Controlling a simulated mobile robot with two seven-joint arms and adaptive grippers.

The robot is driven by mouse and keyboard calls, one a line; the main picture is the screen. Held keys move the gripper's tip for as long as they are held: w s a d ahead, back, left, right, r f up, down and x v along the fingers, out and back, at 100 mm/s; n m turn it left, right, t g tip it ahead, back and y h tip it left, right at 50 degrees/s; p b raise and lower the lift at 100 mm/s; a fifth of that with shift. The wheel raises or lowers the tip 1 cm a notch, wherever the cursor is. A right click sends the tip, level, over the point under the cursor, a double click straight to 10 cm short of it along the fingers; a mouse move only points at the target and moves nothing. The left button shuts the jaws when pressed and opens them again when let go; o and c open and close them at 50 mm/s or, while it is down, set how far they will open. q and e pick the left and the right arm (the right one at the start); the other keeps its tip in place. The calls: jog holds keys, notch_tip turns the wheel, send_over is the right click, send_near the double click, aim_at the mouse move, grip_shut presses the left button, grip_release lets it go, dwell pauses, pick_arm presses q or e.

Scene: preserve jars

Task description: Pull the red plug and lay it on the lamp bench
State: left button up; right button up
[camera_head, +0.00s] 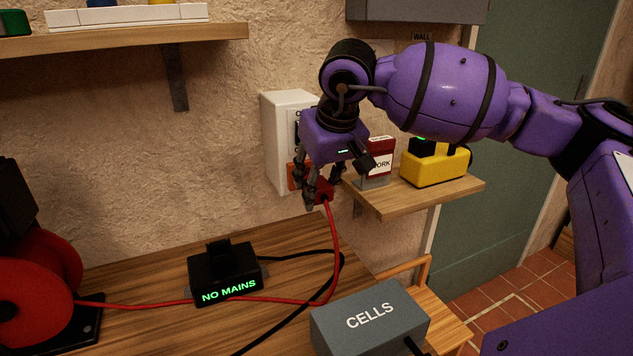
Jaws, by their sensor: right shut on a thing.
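The red plug (322,192) is between the fingertips of my right gripper (321,194), which is shut on it and points down. The plug is just in front of and to the right of the orange-red face (295,177) low on the white wall box (283,135). My fingers hide part of this face, and I cannot tell whether plug and box touch. A red cable (333,245) hangs from the plug to a wooden bench top (140,325) and runs left to a red reel (40,275). No label marks this as the lamp bench. My left gripper is not in view.
A black "NO MAINS" display (225,275) and a grey "CELLS" box (370,318) stand on the bench, with a black cable (300,253) between. A small shelf (425,198) at right holds a yellow box (435,168) and a red-and-white item (379,165).

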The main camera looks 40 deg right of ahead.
aim_at(325, 203)
jog(key=shift+s+a, duration=0.15)
jog(key=shift+s, duration=0.1)
jog(key=shift+s+a+r, duration=0.1)
jog(key=shift+s+a, duration=0.05)
jog(key=shift+s, duration=1.3)
jog(key=shift+s+a, duration=0.3)
jog(key=shift+s, duration=0.2)
